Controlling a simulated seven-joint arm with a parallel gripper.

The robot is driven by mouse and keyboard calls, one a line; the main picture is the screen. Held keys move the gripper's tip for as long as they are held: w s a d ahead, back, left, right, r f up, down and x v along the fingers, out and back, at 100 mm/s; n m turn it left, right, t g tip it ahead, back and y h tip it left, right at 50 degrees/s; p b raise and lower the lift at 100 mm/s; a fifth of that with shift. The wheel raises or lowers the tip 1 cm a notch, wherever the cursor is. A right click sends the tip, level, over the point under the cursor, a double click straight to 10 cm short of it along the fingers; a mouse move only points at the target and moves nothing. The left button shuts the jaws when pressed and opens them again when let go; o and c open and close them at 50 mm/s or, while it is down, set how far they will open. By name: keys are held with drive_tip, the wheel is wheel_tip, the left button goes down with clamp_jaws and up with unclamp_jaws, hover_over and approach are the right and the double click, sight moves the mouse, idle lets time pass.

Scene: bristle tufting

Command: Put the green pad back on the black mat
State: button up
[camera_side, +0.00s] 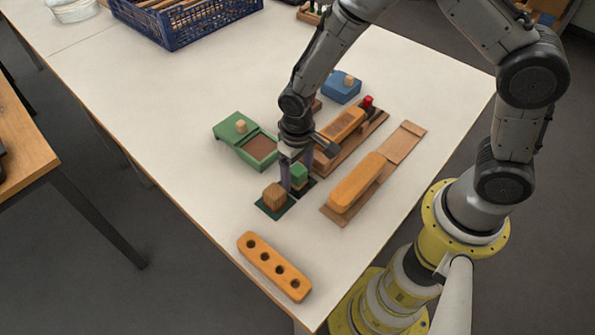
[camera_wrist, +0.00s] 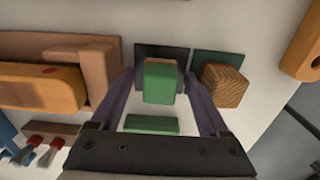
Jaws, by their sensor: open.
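The green pad (camera_side: 299,172) is a small upright block with a rounded top, at the black mat (camera_side: 309,184) near the middle of the side view. In the wrist view the pad (camera_wrist: 160,82) stands between my fingers, with the mat (camera_wrist: 162,53) showing behind it. My gripper (camera_side: 292,177) points down around the pad. In the wrist view my gripper (camera_wrist: 160,108) is open, with gaps between each finger and the pad. The pad's underside is hidden, so its contact with the mat cannot be fully seen.
A wooden cube (camera_side: 274,195) sits on a dark green mat close beside my gripper. Planks with an orange block (camera_side: 357,183) lie right, a green box (camera_side: 233,132) left, a holed orange block (camera_side: 275,266) in front. A blue crate (camera_side: 190,25) stands at the back.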

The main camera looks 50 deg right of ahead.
sight(297, 169)
wheel_tip(297, 169, up, 11)
drive_tip(key=shift+r, duration=0.2)
drive_tip(key=s+d+r+t, duration=0.1)
drive_tip(key=s+d+r, duration=0.2)
drive_tip(key=r, duration=0.3)
drive_tip(key=s+d+r+t, duration=0.2)
drive_tip(key=s+d+r, duration=0.1)
drive_tip(key=r, duration=0.3)
drive_tip(key=s+d+r+t, duration=0.1)
drive_tip(key=s+d+r, duration=0.1)
drive_tip(key=s, duration=0.4)
drive_tip(key=s+d+r+t, duration=0.1)
drive_tip(key=s+d, duration=0.2)
drive_tip(key=s, duration=0.3)
drive_tip(key=shift+d+r+t, duration=0.25)
drive_tip(key=shift+r+t, duration=0.05)
drive_tip(key=shift+r, duration=0.05)
